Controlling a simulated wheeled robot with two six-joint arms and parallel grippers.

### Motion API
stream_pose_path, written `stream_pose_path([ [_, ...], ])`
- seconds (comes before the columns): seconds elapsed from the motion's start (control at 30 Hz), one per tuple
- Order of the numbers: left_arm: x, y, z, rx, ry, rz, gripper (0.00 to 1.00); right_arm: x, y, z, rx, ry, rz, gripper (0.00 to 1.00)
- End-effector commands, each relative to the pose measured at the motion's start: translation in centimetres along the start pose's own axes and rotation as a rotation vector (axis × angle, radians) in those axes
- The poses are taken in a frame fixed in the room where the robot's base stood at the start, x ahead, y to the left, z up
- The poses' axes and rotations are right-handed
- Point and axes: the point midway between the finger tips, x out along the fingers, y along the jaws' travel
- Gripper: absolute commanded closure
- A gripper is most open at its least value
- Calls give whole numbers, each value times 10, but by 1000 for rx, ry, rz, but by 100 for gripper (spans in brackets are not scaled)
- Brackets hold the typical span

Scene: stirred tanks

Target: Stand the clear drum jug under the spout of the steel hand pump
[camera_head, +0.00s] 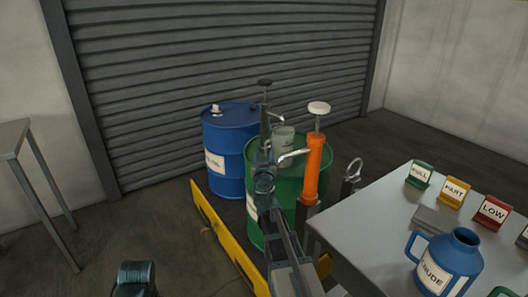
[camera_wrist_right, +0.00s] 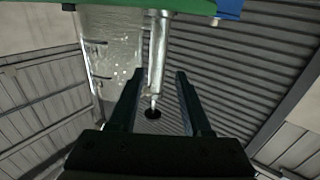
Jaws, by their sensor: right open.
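The clear drum jug (camera_head: 284,139) stands upright on the green drum (camera_head: 290,185), beside the steel hand pump (camera_head: 265,103). The pump has a black knob, and its short spout (camera_head: 278,118) points right, seemingly just above the jug's mouth; exact alignment is hard to tell. In the right wrist view, which is upside down, the jug (camera_wrist_right: 112,55) with its dark marks is left of the pump's steel column (camera_wrist_right: 158,50). My right gripper (camera_head: 265,156) is open and empty in front of the pump, jaws apart (camera_wrist_right: 157,85), apart from the jug.
A blue drum (camera_head: 229,140) stands behind left. An orange pump (camera_head: 318,165) with a white knob and bent spout rises at the green drum's right. A yellow rail (camera_head: 222,232) runs in front. The right table (camera_head: 350,220) holds signs and a blue jug (camera_head: 447,262).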

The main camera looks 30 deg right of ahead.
Motion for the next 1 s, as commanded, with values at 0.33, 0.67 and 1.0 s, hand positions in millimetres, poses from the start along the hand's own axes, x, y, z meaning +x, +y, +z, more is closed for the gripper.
stream_pose_path([
  [0.33,0,0,0,0,0,0,24,-80,1,0,0,0,-1,51],
  [0.67,0,0,0,0,0,0,24,-109,0,0,0,0,1,51],
  [1.0,0,0,0,0,0,0,24,-108,0,0,0,0,1,51],
])
